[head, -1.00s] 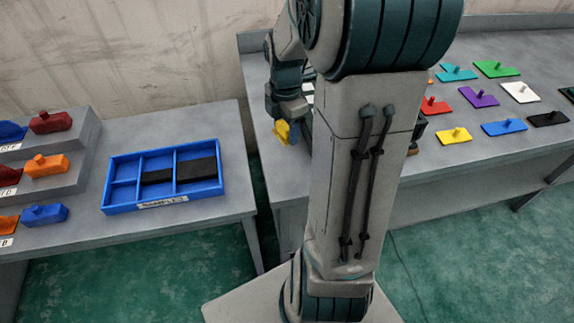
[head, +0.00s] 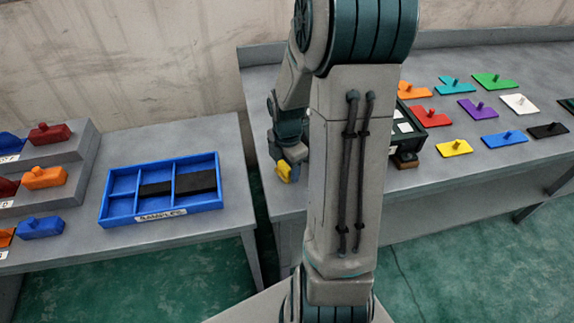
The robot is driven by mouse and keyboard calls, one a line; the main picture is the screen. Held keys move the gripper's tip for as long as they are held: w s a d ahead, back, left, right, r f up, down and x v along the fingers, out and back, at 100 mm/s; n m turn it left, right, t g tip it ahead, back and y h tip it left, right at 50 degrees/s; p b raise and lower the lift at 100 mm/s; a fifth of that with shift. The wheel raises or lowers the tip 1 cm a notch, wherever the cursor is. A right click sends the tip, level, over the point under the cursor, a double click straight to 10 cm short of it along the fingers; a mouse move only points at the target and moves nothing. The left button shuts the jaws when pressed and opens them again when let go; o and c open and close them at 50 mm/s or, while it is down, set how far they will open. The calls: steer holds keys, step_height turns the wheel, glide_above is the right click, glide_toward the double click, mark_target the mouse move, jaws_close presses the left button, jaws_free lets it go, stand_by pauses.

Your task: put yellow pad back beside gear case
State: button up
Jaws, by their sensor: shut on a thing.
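My gripper (head: 287,168) points down at the left front edge of the grey bench on the right. It is shut on a yellow piece (head: 284,173), which looks like the yellow pad; the fingers hide part of it. A dark green case (head: 431,116) with white pieces inside, which looks like the gear case, stands on that bench to the right of my gripper. My own arm hides its left part. A small brown block (head: 405,161) sits at its front.
Several coloured plates with knobs, including a yellow plate (head: 455,148), lie on the right bench. A blue divided tray (head: 124,206) labelled SAMPLES, with black inserts, is on the left table. Stepped racks with coloured blocks (head: 44,178) are at far left. A gap separates the tables.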

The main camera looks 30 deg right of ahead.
steer(key=shift+f, duration=0.15)
steer(key=o, duration=1)
steer(key=shift+c, duration=0.2)
step_height(320, 180, up, 11)
steer(key=s+a+r+m+t, duration=0.1)
steer(key=s+a+r+m, duration=0.2)
steer(key=s+a+m, duration=0.3)
steer(key=s+a+r+m+t+p, duration=0.1)
steer(key=s+a+r+m, duration=0.2)
steer(key=m, duration=1)
steer(key=shift+s+a+r+m+t, duration=0.3)
steer(key=shift+s+a+r+t, duration=0.1)
steer(key=shift+s+a, duration=1.2)
